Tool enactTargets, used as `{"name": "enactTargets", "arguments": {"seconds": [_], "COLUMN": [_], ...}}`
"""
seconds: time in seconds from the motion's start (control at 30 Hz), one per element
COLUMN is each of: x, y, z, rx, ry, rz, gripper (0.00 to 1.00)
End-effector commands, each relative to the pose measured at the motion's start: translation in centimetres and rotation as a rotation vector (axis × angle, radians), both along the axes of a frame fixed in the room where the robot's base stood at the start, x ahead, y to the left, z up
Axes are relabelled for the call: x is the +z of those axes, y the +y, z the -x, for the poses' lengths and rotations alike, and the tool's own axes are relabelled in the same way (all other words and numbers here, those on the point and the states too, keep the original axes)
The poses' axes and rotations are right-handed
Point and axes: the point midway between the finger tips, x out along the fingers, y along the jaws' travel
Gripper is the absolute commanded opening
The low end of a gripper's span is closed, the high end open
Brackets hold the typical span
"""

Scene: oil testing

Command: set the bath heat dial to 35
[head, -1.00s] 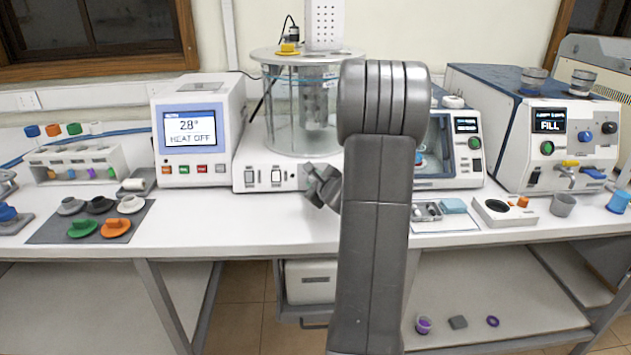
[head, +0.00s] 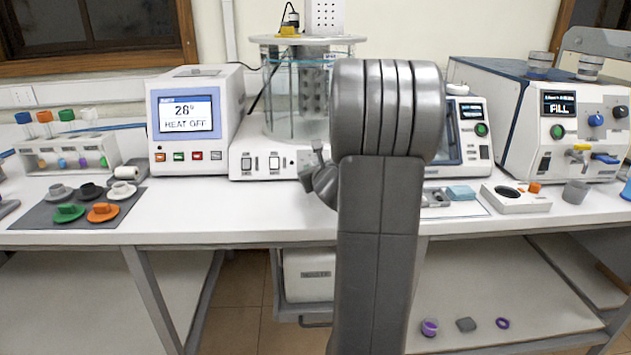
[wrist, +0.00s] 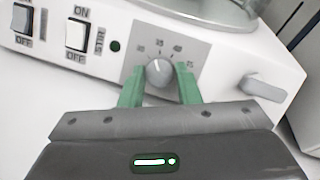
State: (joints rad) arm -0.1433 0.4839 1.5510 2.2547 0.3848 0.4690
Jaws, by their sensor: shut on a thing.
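The heat dial (wrist: 159,73) is a round grey knob on a grey scale plate (wrist: 165,43) on the white bath base, in the wrist view. Its light pointer mark faces roughly up the plate; the small scale numbers are too blurred to read surely. My gripper (wrist: 159,78) has its green fingers on both sides of the dial and is shut on it. In the head view my arm hides the dial and most of the gripper. The bath's glass vessel (head: 290,100) stands on the base. The display (head: 187,114) reads about 28 and HEAT OFF.
Two ON/OFF rocker switches (wrist: 77,33) sit left of the dial, and a grey spout-like knob (wrist: 263,87) sits to its right. The white bench front (head: 240,220) is clear.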

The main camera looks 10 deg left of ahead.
Motion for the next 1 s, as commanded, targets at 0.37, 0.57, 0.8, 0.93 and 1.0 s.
{"name": "enactTargets", "arguments": {"seconds": [0.37, 0.57, 0.8, 0.93, 1.0], "x": [-0.38, -0.19, -0.11, -0.12, -0.12], "y": [0.11, 0.12, 0.11, 0.11, 0.1], "z": [0.09, 0.1, 0.1, 0.09, 0.09], "rx": [-0.088, -0.105, -0.108, -0.108, -0.108], "ry": [0.048, 0.057, 0.059, 0.059, 0.059], "rz": [-0.162, -0.191, -0.195, -0.195, -0.195], "gripper": [0.07, 0.07, 0.07, 0.07, 0.37]}}
